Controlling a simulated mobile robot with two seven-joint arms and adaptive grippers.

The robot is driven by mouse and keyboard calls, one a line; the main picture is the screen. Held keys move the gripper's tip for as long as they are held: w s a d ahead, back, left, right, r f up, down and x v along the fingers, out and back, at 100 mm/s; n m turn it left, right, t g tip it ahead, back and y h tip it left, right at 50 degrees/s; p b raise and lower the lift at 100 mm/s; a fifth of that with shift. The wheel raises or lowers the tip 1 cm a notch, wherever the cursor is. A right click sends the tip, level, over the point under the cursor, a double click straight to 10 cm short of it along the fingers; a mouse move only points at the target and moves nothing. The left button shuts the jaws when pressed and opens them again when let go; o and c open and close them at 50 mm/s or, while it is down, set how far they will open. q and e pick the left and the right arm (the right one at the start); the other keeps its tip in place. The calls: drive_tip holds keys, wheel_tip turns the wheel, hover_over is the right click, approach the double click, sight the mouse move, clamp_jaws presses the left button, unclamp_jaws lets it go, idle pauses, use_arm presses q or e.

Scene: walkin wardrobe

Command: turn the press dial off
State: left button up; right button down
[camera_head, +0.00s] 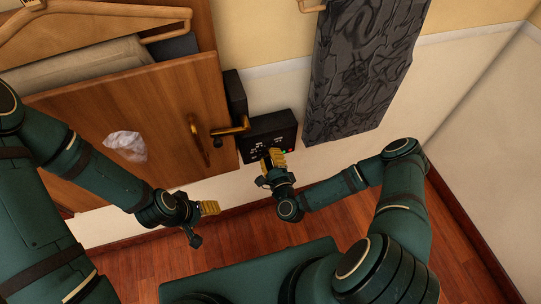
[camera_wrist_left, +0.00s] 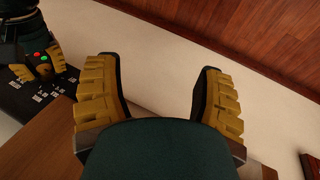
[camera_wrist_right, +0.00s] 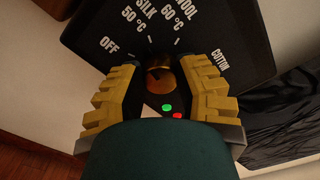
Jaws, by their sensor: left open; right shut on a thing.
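The black press panel (camera_head: 268,130) is on the wall, with labels OFF, SILK, WOOL and COTTON readable in the right wrist view (camera_wrist_right: 205,38). The round brass-coloured dial (camera_wrist_right: 160,79) sits between the fingers of my right gripper (camera_wrist_right: 160,88), which is shut on it. The fingers hide the dial's sides, and I cannot tell which label it points to. A green and a red light (camera_wrist_right: 167,107) show below the dial. The right gripper also shows in the head view (camera_head: 275,160). My left gripper (camera_head: 208,208) is open and empty, left of and below the panel.
A wooden cabinet (camera_head: 150,100) with a brass handle (camera_head: 199,140) stands left of the panel. A dark patterned cloth (camera_head: 362,70) hangs to the right. A wooden hanger (camera_head: 90,20) is at upper left. The wooden floor (camera_head: 200,245) below is partly clear.

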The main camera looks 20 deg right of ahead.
drive_tip(key=n+p, duration=0.1)
drive_tip(key=n, duration=0.5)
drive_tip(key=shift+w, duration=0.1)
drive_tip(key=shift+n, duration=0.3)
idle(0.3)
drive_tip(key=c, duration=0.6)
unclamp_jaws()
drive_tip(key=shift+f, duration=0.1)
drive_tip(key=shift+s, duration=0.55)
drive_tip(key=s, duration=1.1)
drive_tip(key=shift+d, duration=0.2)
